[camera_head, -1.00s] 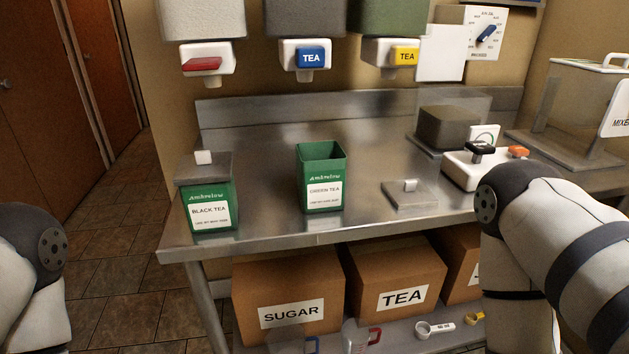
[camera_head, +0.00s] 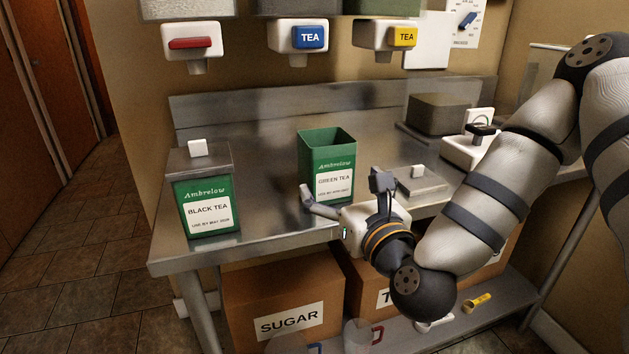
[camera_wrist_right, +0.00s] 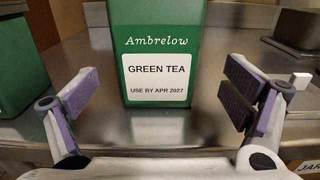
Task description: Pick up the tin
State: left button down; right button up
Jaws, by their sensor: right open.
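The green tin labelled GREEN TEA (camera_head: 327,155) stands upright and lidless on the steel table (camera_head: 265,215). A second green tin, labelled BLACK TEA (camera_head: 206,205), stands to its left with its lid on. My right gripper (camera_head: 341,187) is open and empty in front of the green tea tin. In the right wrist view the green tea tin (camera_wrist_right: 160,50) rises straight ahead, its label facing me. The open fingers stand to its left and right, in front of it. A loose square lid (camera_head: 420,187) with a white knob lies right of that tin. My left gripper is out of view.
Dispensers with a red (camera_head: 190,43), a blue TEA (camera_head: 309,37) and a yellow TEA (camera_head: 403,40) front hang above the table. A white scale (camera_head: 466,150) stands at the back right. A SUGAR box (camera_head: 285,305) sits below. Table between the tins is clear.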

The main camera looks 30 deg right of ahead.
jog(key=x, duration=0.7)
jog(key=shift+a, duration=0.15)
jog(key=c, duration=1.4)
